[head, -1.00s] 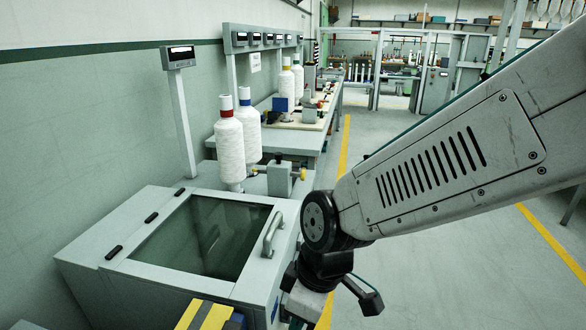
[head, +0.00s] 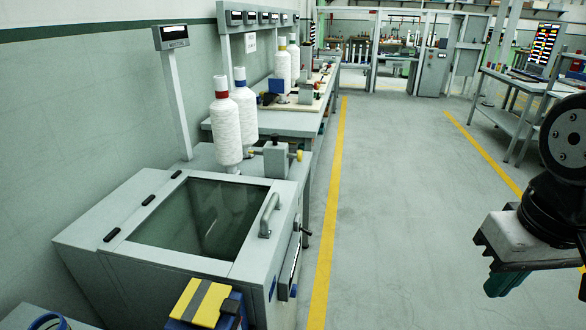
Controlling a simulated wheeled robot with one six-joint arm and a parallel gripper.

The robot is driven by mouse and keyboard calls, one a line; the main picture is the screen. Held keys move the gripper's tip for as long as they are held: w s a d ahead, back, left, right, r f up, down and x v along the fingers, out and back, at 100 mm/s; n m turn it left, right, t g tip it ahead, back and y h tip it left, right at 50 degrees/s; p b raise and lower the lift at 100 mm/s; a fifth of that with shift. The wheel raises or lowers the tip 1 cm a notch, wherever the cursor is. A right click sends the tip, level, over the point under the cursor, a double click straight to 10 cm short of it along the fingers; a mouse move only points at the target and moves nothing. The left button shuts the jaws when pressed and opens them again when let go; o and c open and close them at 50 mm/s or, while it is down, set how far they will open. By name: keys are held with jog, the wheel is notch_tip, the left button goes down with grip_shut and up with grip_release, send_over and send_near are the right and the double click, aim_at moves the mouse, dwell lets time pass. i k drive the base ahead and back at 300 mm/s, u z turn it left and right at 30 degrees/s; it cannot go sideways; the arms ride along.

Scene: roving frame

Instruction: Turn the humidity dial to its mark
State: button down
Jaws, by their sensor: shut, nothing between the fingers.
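The grey cabinet (head: 262,258) with a dark glass lid stands at the lower left. Its front face is turned to the right and is seen almost edge-on. A narrow panel (head: 290,262) sits on that face, with a small dark part (head: 306,232) sticking out beside it. I cannot make out the humidity dial or its mark. My gripper (head: 503,284) is at the lower right, well to the right of the cabinet and over the open floor. It is shut and empty, touches nothing, and is partly hidden behind its own wrist.
A curved handle (head: 268,214) rises from the lid. A display post (head: 178,105) and white yarn cones (head: 226,136) stand behind the cabinet. A yellow-topped block (head: 199,303) is in front. Clear floor (head: 390,220) lies between cabinet and arm; a workbench (head: 505,88) stands far right.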

aim_at(293, 294)
jog(key=u, duration=0.95)
jog(key=k, duration=0.65)
jog(key=u, duration=0.1)
jog(key=i, duration=1.25)
jog(key=z, duration=0.3)
